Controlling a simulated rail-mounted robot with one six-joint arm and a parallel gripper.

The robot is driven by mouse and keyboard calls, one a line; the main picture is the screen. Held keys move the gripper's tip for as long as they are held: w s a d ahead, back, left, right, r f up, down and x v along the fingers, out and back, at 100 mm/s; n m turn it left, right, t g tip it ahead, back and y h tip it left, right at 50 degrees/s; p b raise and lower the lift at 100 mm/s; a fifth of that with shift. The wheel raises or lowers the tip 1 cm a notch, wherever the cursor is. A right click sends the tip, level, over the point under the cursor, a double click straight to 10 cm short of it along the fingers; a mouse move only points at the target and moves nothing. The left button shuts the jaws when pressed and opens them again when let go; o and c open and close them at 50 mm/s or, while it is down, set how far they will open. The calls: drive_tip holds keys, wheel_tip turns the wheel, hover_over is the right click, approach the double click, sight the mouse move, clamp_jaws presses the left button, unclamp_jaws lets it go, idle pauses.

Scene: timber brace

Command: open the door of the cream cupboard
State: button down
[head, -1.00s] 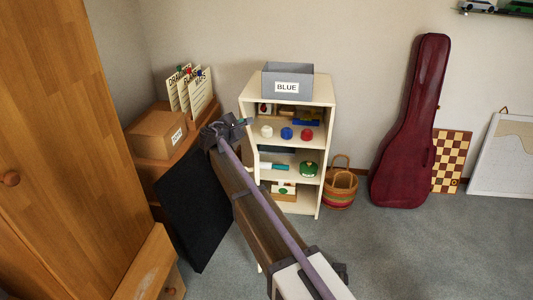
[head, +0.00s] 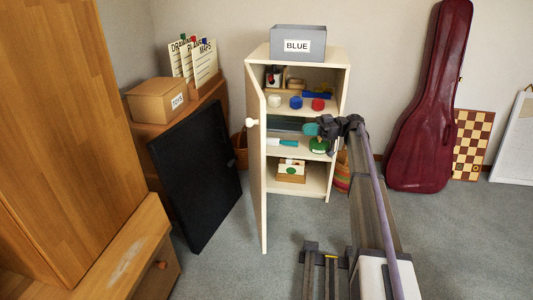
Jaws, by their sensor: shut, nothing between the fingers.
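The cream cupboard (head: 341,92) stands against the back wall. Its door (head: 256,180) is swung wide open on the left side and points out into the room, with a round pale knob (head: 252,122) on its outer face. The shelves inside show, with several small items on them. My gripper (head: 322,127) is shut and empty. It is in front of the cupboard's right part, away from the door, and hides some of the middle shelf and right side.
A grey box marked BLUE (head: 297,43) sits on the cupboard. A black panel (head: 196,175) leans left of the door, near a cardboard box (head: 157,98). A red instrument case (head: 431,100) and a checkered board (head: 472,145) stand right. Grey carpet (head: 220,265) is clear in front.

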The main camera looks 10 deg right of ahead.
drive_tip(key=s+a, duration=0.1)
drive_tip(key=a, duration=1.3)
drive_tip(key=shift+r, duration=0.25)
